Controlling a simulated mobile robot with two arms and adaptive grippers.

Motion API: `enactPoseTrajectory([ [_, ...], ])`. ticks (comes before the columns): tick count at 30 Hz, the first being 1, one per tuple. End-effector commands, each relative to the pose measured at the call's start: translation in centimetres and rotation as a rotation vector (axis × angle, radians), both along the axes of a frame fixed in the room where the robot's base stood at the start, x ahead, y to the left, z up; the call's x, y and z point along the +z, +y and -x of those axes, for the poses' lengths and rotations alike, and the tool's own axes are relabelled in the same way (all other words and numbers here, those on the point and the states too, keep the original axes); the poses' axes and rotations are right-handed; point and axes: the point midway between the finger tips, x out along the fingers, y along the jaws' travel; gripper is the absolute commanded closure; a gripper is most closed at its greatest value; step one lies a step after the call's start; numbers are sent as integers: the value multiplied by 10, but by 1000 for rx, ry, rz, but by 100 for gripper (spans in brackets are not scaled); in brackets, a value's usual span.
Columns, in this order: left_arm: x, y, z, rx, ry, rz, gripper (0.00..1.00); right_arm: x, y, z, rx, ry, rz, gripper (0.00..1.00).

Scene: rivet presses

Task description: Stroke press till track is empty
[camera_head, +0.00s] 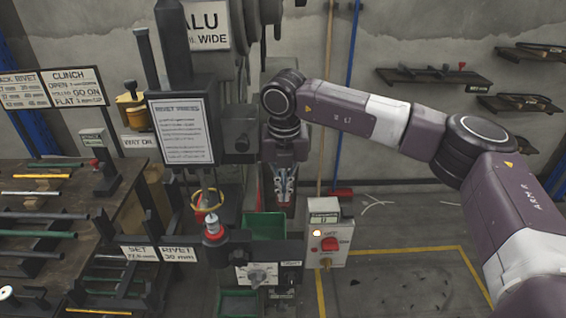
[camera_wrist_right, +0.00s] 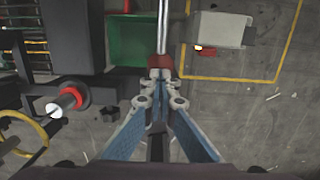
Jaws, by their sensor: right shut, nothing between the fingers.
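The rivet press (camera_head: 178,80) stands at center left, with a printed "RIVET PRESS" sign (camera_head: 183,130) on its front. My right gripper (camera_head: 285,200) points down just right of the press column, above and beside the green bin (camera_head: 264,226). In the right wrist view its fingers (camera_wrist_right: 159,88) are shut and empty. A metal rod with a red end (camera_wrist_right: 160,62) shows right at the fingertips; I cannot tell whether they touch. A red-collared post (camera_head: 213,232) stands on the press's front beam. I cannot make out the track or any rivets in it. My left gripper is out of view.
A rack of rods (camera_head: 60,205) fills the left.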

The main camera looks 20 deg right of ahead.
Motion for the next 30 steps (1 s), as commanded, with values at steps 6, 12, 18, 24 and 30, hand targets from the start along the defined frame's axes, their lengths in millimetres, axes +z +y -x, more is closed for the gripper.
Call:
enactPoseTrajectory([
  [6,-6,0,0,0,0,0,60,-10,0,0,1,4,1,100],
  [12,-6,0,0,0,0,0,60,-10,0,0,1,4,1,100],
  [18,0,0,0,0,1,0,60,3,2,6,2,4,0,100],
  [24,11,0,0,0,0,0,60,29,6,21,3,4,0,100],
  [30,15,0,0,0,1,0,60,41,8,28,1,2,1,100],
])
